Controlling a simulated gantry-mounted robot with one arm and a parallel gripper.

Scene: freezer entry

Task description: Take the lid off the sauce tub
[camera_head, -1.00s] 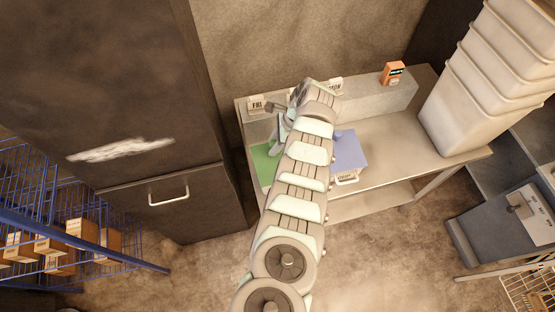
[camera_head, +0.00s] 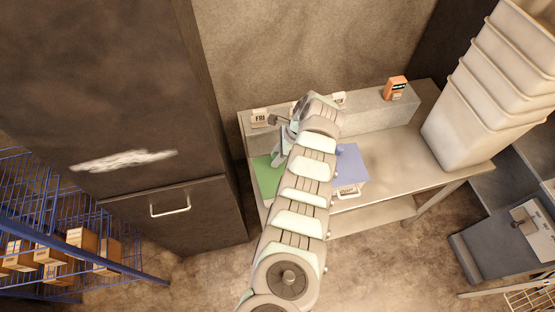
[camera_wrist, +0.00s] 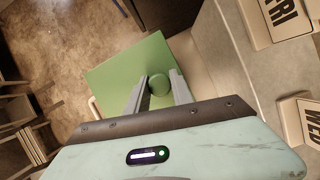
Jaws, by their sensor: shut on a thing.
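A green square lid (camera_wrist: 120,72) with a round green knob (camera_wrist: 158,84) shows in the wrist view. My gripper (camera_wrist: 160,90) has a finger on each side of the knob and is shut on it. In the head view the green lid (camera_head: 267,178) is at the left end of the steel bench, partly behind my arm. A blue lid (camera_head: 350,162) sits to its right on a white tub (camera_head: 348,190) with a label too small to read. The container under the green lid is hidden, so I cannot tell which tub is the sauce tub.
A raised ledge (camera_head: 370,105) behind the lids carries day signs, including a FRI sign (camera_head: 260,118), and an orange device (camera_head: 395,88). Stacked white bins (camera_head: 480,110) stand at the bench's right end. A dark cabinet (camera_head: 120,100) stands close on the left. The bench right of the blue lid is clear.

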